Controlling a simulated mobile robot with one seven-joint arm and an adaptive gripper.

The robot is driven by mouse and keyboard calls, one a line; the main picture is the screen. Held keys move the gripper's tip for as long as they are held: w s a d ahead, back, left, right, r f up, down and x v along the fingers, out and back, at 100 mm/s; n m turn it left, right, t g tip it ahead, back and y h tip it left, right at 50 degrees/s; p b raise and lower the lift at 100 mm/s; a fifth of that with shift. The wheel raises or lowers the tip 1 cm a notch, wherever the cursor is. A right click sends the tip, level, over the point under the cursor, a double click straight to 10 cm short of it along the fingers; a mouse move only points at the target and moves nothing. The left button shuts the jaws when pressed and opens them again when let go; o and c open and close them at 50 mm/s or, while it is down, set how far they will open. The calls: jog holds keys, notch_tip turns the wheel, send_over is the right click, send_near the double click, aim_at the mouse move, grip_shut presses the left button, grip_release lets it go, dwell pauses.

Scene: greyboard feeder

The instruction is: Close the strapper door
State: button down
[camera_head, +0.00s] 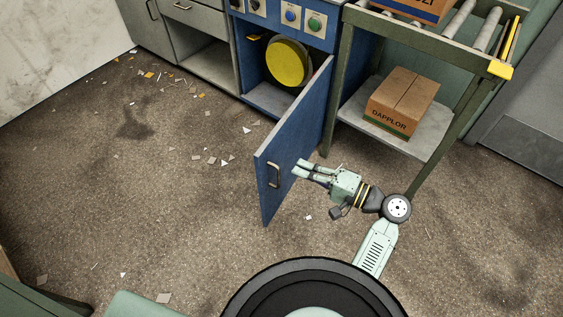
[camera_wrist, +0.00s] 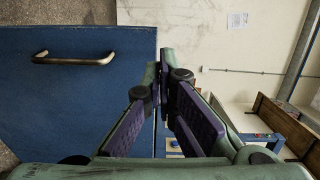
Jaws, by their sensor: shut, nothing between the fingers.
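The strapper door (camera_head: 290,150) is blue and stands wide open, swung out from the blue strapper cabinet (camera_head: 278,25). A metal handle (camera_head: 273,174) sits near its free edge. Inside the cabinet opening is a yellow disc (camera_head: 288,62).
A green roller stand (camera_head: 340,90) is right of the cabinet, with a cardboard box (camera_head: 402,100) on its lower shelf. Grey cabinets (camera_head: 205,55) stand at the left. The floor (camera_head: 170,200) left of the door is open, with scattered paper scraps.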

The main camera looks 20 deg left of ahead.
jog(key=s+d, duration=0.2)
jog(key=d, duration=0.2)
jog(key=p+x, duration=0.1)
jog(key=x, duration=1.3)
jog(key=shift+s+p, duration=0.2)
jog(key=shift+p, duration=0.1)
jog(key=shift+a, duration=0.1)
